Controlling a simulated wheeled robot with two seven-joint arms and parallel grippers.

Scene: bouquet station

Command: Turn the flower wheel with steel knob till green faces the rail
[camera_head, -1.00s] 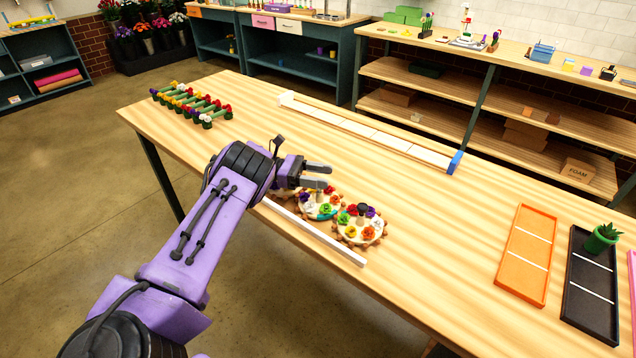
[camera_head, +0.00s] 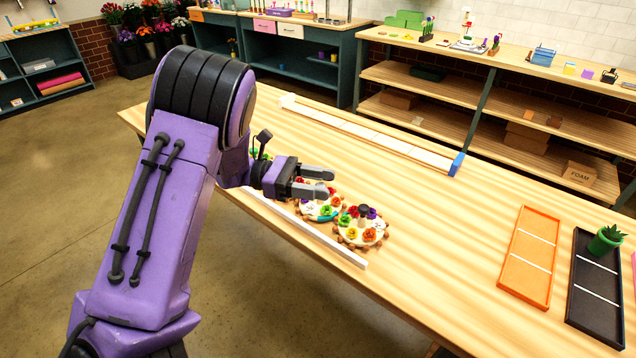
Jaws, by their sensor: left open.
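Two round pale flower wheels with knobbly brown rims lie side by side near the table's front edge. The right wheel (camera_head: 346,226) carries colored flowers, including green, yellow, orange and purple, around a dark upright knob (camera_head: 364,210). The left wheel (camera_head: 311,215) has a green flower, a teal patch and red flowers showing; my left gripper hides its back part. I cannot tell which knob is steel. A white rail (camera_head: 315,236) runs along the front of the wheels. My left gripper (camera_head: 331,182) is open and empty, its fingers pointing right above the left wheel's back side.
A long white track (camera_head: 380,138) with a blue end block (camera_head: 457,164) lies behind. An orange tray (camera_head: 528,256) and a black tray (camera_head: 592,300) with a potted plant (camera_head: 605,239) lie at right. The table between wheels and trays is clear.

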